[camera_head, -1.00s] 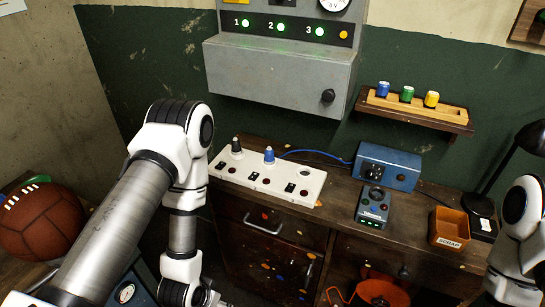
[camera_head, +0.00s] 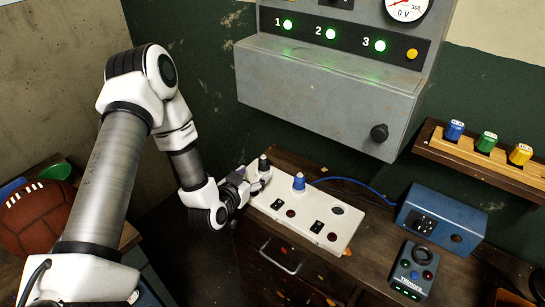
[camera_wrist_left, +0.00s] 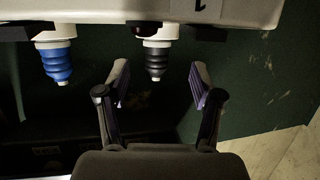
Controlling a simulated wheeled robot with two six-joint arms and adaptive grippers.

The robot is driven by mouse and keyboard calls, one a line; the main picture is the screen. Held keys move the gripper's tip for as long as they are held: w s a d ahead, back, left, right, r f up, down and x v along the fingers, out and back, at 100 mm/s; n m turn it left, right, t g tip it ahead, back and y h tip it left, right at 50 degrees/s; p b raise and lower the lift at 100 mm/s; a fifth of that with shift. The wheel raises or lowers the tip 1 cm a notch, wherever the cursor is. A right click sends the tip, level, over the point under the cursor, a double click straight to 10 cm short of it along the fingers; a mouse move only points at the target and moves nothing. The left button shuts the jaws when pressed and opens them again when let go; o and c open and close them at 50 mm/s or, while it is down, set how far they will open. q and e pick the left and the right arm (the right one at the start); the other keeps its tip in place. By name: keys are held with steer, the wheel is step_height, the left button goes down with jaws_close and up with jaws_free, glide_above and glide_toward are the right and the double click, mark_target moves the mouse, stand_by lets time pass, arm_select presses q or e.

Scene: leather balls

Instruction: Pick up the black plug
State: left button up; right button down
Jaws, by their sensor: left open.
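The black plug (camera_head: 263,163) stands at the left end of the white socket strip (camera_head: 340,236). A blue plug (camera_head: 299,181) stands to its right on the same strip, with a blue cable behind it. My left gripper (camera_head: 258,181) is beside the black plug, at the strip's left end. In the left wrist view the black plug (camera_wrist_left: 155,62) shows beyond and between the open fingers of my left gripper (camera_wrist_left: 159,88), with nothing held. The blue plug (camera_wrist_left: 57,62) is outside the fingers, to the left. My right gripper is not in view.
A grey cabinet (camera_head: 320,92) with green lights hangs above the strip. A blue box (camera_head: 438,217) and a dark handheld device (camera_head: 412,268) stand to the right. A wall shelf (camera_head: 480,155) holds blue, green and yellow pieces. A brown ball (camera_head: 38,215) lies at far left.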

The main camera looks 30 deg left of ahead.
mark_target(261, 166)
arm_select(q)
steer(key=shift+w+d+r+t+p, duration=0.3)
steer(key=shift+w+r+p, duration=0.2)
steer(key=shift+r+p, duration=0.25)
steer(key=w, duration=0.1)
steer(key=w+f, duration=0.1)
steer(key=w, duration=0.1)
steer(key=w+a+f, duration=0.1)
steer(key=shift+w+f, duration=0.15)
steer(key=shift+f, duration=0.1)
steer(key=shift+s+d+r, duration=0.15)
steer(key=shift+s+r, duration=0.05)
steer(key=shift+s, duration=0.05)
steer(key=shift+c, duration=0.3)
steer(key=shift+s+r, duration=0.15)
steer(key=c, duration=1.1)
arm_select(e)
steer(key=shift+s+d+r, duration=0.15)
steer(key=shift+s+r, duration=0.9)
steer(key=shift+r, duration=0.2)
